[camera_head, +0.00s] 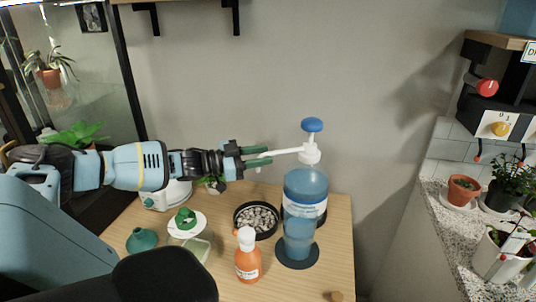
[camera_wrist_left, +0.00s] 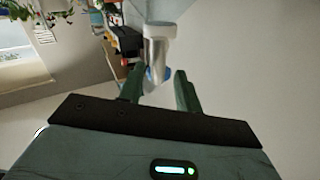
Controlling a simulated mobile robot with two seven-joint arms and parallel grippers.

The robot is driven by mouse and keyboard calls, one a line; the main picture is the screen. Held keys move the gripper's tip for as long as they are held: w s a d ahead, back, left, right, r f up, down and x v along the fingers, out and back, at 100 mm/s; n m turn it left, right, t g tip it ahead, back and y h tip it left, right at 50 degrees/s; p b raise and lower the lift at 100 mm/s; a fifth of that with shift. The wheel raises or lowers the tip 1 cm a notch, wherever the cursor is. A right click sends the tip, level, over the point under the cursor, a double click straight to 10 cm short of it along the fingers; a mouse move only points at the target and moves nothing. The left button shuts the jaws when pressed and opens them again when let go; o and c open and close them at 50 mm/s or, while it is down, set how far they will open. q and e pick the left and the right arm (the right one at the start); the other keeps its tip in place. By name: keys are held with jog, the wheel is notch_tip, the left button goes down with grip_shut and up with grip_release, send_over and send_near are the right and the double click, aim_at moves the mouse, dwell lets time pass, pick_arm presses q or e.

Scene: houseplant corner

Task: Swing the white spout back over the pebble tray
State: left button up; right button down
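The white spout (camera_head: 286,152) sticks out leftward from the white pump head, under a blue knob (camera_head: 312,125), on top of a tall blue bottle (camera_head: 300,235). The black round pebble tray (camera_head: 257,236) stands on the table left of the bottle. My left gripper (camera_head: 268,155) is at the spout's free end, green fingers apart on either side of it. In the left wrist view the spout (camera_wrist_left: 157,48) shows between the spread fingers (camera_wrist_left: 158,80), with a gap visible. I cannot tell whether the spout end is directly above the tray. My right gripper is not in view.
An orange bottle (camera_head: 248,265) stands in front of the tray. A green-and-white container (camera_head: 186,222) and a teal funnel-shaped thing (camera_head: 142,241) are at the left. A speckled counter (camera_head: 450,235) with potted plants is at the right.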

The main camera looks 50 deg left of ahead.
pick_arm(q)
jog(key=p+v, duration=0.1)
jog(key=v, duration=0.3)
jog(key=shift+s+a, duration=0.15)
jog(key=shift+s, duration=0.05)
dwell(0.3)
dwell(0.3)
